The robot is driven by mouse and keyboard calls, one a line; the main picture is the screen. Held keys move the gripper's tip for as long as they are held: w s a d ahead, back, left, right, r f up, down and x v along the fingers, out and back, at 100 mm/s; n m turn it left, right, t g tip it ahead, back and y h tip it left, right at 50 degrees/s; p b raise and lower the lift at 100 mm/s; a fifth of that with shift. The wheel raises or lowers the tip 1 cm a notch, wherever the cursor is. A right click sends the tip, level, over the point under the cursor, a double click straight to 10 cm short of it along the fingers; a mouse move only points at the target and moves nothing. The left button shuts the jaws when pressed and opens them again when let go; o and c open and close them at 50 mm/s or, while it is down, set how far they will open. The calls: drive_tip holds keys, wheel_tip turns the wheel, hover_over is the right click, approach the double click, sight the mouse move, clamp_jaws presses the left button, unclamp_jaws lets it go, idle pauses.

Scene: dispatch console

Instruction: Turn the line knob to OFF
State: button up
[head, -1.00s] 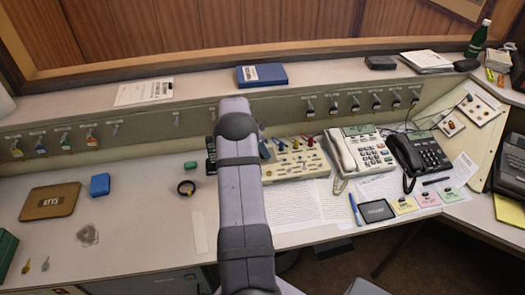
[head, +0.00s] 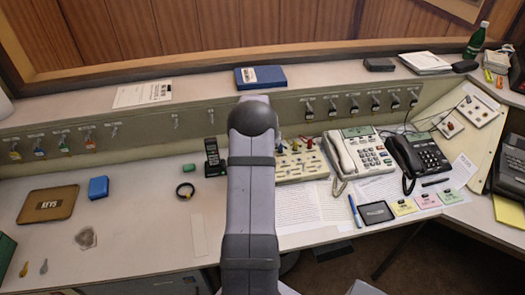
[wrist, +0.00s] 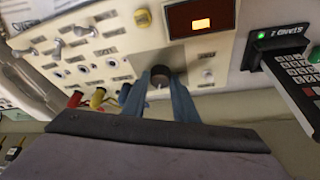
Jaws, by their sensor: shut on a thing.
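In the wrist view a dark round knob (wrist: 160,75) with a pale mark on its face stands on the cream switch panel (wrist: 130,40). My gripper (wrist: 159,84) is shut on this knob, with one blue-grey finger on each side of it. The mark's exact direction and the labels around the knob are too small to read. In the head view the panel (head: 290,178) shows to the right of my arm, which hides my gripper and the knob.
Beside the knob, the wrist view shows a dark window with a lit orange segment (wrist: 201,23), toggle switches (wrist: 82,31), red (wrist: 74,98) and yellow (wrist: 97,97) plugs, and a black handset (wrist: 290,70). A white phone (head: 368,155) stands right of the panel in the head view.

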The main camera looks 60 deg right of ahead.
drive_tip(key=n, duration=0.2)
drive_tip(key=n+t+b, duration=0.1)
drive_tip(key=n, duration=0.1)
drive_tip(key=shift+s+d+f+y+b, duration=0.1)
drive_tip(key=shift+d+f+y+b, duration=0.1)
drive_tip(key=shift+y+b, duration=0.15)
drive_tip(key=n+t+y+b, duration=0.1)
drive_tip(key=n+b, duration=0.1)
drive_tip(key=b, duration=0.1)
drive_tip(key=shift+f+n, duration=0.1)
drive_tip(key=shift+n, duration=0.2)
drive_tip(key=n+y+b, duration=0.1)
drive_tip(key=n+b, duration=0.1)
drive_tip(key=shift+s+d+n+t, duration=0.1)
drive_tip(key=shift+n+t, duration=0.2)
drive_tip(key=shift+n, duration=0.1)
drive_tip(key=n, duration=0.1)
drive_tip(key=n+y, duration=0.1)
drive_tip(key=n, duration=0.2)
drive_tip(key=shift+d+r+n+y, duration=0.1)
drive_tip(key=shift+r+n+y, duration=0.2)
drive_tip(key=shift+y, duration=0.05)
drive_tip(key=shift+d+n+y+p, duration=0.1)
drive_tip(key=shift+n+y+p, duration=0.6)
drive_tip(key=shift+n+p, duration=0.85)
drive_tip(key=shift+f+n, duration=0.1)
drive_tip(key=shift+n, duration=0.35)
drive_tip(key=o, duration=1)
